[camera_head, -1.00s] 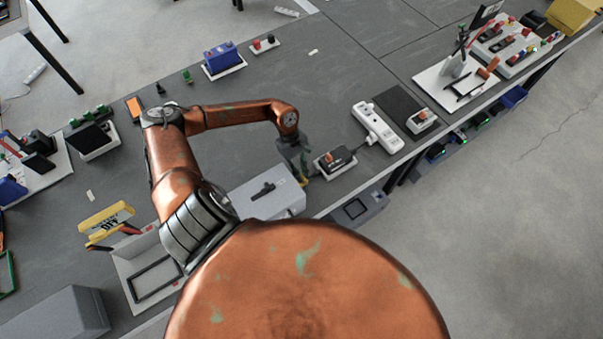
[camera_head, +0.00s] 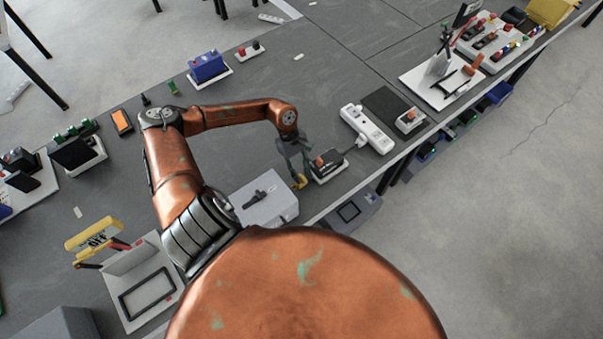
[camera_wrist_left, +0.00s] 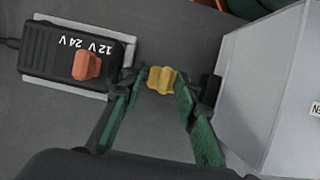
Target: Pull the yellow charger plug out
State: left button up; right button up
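The yellow plug (camera_wrist_left: 161,80) is a small lobed piece between my left gripper's fingertips in the left wrist view. It also shows beneath the gripper in the head view (camera_head: 299,181). My left gripper (camera_wrist_left: 158,84) has a green-padded finger on each side of it; the right finger looks against it, the left very close. I cannot tell whether they clamp it. The right finger lies between the plug and a black part (camera_wrist_left: 211,88) on the grey box (camera_wrist_left: 262,95). What the plug sits in is hidden. My right gripper is not in view.
A black 12 V 24 V adapter (camera_wrist_left: 62,52) with an orange switch lies close left of the gripper. A white power strip (camera_head: 367,129) and dark pad (camera_head: 386,103) lie beyond. A frame fixture (camera_head: 147,293) stands near left. The grey table's middle is clear.

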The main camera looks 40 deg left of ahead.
pick_arm(q)
jog(key=shift+s, duration=0.1)
jog(key=v, duration=1.2)
jog(key=shift+d, duration=0.1)
jog(key=x, duration=1.2)
jog(key=shift+s+f, duration=0.1)
jog(key=shift+s+a, duration=0.2)
jog(key=shift+s, duration=0.1)
jog(key=shift+w, duration=0.1)
